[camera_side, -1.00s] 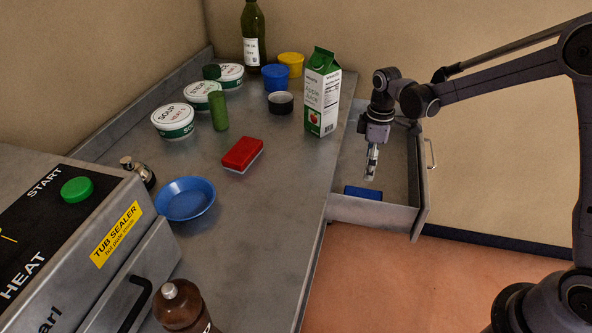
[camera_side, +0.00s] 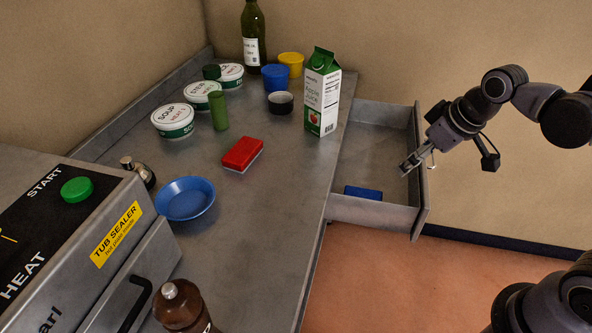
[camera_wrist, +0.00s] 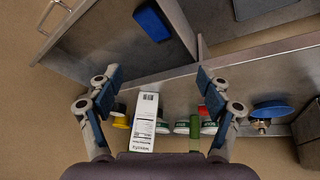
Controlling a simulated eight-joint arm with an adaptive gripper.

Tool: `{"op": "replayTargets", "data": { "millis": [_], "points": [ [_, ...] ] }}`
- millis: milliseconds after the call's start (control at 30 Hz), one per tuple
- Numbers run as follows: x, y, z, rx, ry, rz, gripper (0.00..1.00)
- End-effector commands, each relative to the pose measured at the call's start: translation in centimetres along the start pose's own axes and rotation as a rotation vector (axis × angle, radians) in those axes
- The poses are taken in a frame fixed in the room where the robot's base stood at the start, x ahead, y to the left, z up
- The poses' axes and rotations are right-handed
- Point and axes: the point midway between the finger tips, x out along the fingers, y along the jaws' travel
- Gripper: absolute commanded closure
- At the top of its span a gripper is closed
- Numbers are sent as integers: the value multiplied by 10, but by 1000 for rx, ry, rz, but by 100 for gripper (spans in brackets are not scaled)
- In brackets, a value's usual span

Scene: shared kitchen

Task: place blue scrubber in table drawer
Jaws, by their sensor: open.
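The blue scrubber (camera_side: 363,193) lies flat on the floor of the open table drawer (camera_side: 372,213), close to its front-left corner in the side view. It also shows in the wrist view as a dark blue block (camera_wrist: 153,20) inside the drawer. My gripper (camera_side: 405,170) is above the drawer's right side near the handle, apart from the scrubber. In the wrist view its two fingers (camera_wrist: 160,88) are spread wide with nothing between them.
A juice carton (camera_side: 322,92) stands at the table edge beside the drawer. A red scrubber-like block (camera_side: 242,154), a blue bowl (camera_side: 185,198), soup tubs (camera_side: 173,120) and a green cylinder (camera_side: 219,111) are on the table. The tub sealer (camera_side: 90,240) is at the left.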

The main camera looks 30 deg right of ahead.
Motion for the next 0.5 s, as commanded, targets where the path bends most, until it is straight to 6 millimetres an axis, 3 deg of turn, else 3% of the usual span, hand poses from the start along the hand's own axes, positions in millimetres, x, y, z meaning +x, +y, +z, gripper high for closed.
{"op": "replayTargets", "data": {
  "millis": [200,500],
  "points": [
    [-12,-10,31,140,110,11,21],
    [-14,-14,42,207,162,10,21]
  ]
}}
